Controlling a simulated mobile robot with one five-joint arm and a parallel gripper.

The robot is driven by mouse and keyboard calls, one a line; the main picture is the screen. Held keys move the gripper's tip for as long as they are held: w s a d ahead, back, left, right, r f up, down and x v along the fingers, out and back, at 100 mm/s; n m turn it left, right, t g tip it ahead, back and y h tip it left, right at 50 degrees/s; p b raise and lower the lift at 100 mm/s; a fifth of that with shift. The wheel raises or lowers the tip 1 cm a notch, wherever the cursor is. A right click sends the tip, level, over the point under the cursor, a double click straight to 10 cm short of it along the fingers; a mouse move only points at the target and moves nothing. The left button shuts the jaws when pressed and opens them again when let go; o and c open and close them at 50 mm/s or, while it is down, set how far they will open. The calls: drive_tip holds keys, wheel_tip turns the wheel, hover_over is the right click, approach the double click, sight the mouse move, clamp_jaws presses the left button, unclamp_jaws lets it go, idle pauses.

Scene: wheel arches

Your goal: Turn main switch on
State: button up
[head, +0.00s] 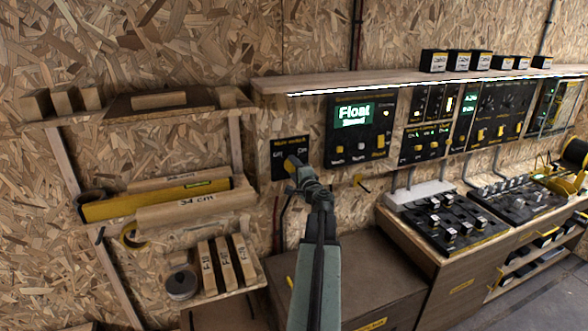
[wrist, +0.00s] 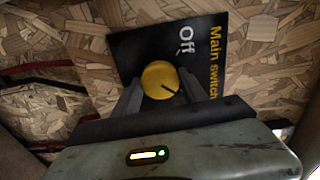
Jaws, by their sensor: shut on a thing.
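The main switch panel (head: 278,147) is a black plate with yellow lettering on the chipboard wall, left of the lit "Float" panel. The On label is out of sight in the wrist view.
A shelf (head: 270,85) runs above the panels. A brown cabinet (head: 365,265) stands below, and control consoles (head: 440,220) sit to the right. Cables hang beneath the switch.

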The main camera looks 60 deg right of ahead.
drive_tip(key=shift+s+m, duration=0.15)
drive_tip(key=shift+m, duration=0.25)
drive_tip(key=o, duration=1.4)
drive_tip(key=shift+c, duration=0.2)
drive_tip(key=v, duration=0.7)
drive_tip(key=shift+s+a, duration=0.25)
